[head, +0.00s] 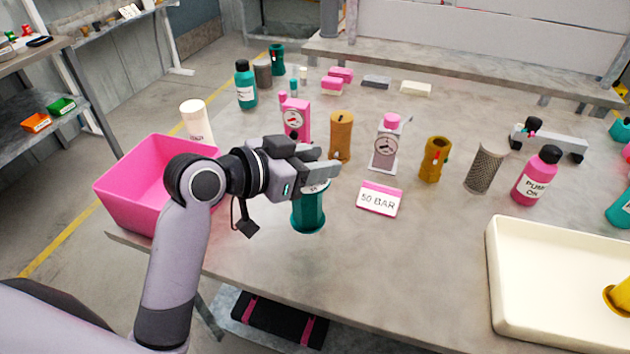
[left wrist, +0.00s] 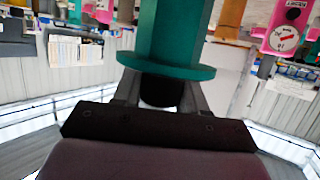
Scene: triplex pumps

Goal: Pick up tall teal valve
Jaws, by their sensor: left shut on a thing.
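A tall teal valve (head: 309,212) is near the front left of the table in the head view, with its top partly hidden by my gripper. My left gripper (head: 322,165) is shut on it from above. In the left wrist view the teal valve (left wrist: 174,32) rises from between the fingers of my left gripper (left wrist: 160,95), with its wide flange close to them. I cannot tell whether its lower end touches the table. My right gripper is not in view.
A pink bin (head: 140,180) stands left of the valve. A "50 BAR" sign (head: 380,199) lies to its right. An orange-brown cylinder (head: 340,140) and a pink gauge unit (head: 296,118) stand behind. A cream tray (head: 510,310) is at front right. The table's middle front is clear.

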